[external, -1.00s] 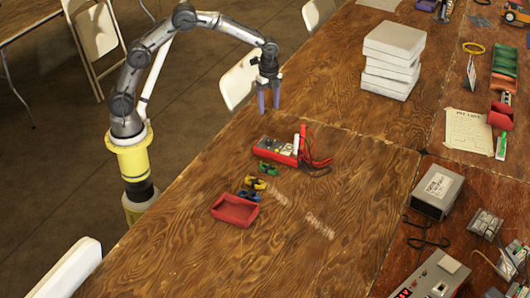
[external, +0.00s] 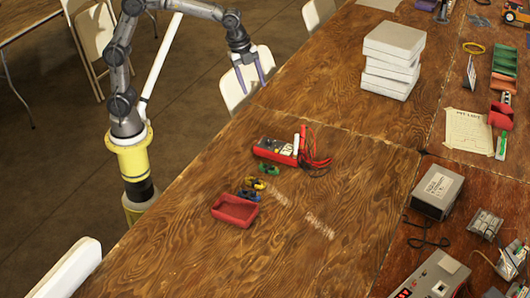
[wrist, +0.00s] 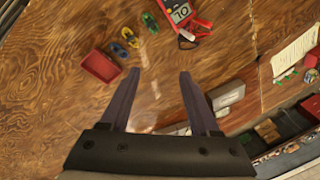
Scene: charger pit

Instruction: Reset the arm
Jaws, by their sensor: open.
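My gripper (external: 249,81) is open and empty, raised in the air near the left edge of the wooden table (external: 330,110). In the wrist view its two dark purple-grey fingers (wrist: 160,85) are spread apart with nothing between them. No object touches it.
A red multimeter (external: 275,151) with red leads lies on the table. Small green, yellow and blue clips (external: 250,188) lie near an empty-looking red tray (external: 235,210). A stack of white boxes (external: 390,60) stands farther back. A grey box (external: 437,192) sits at the right. The table's front middle is clear.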

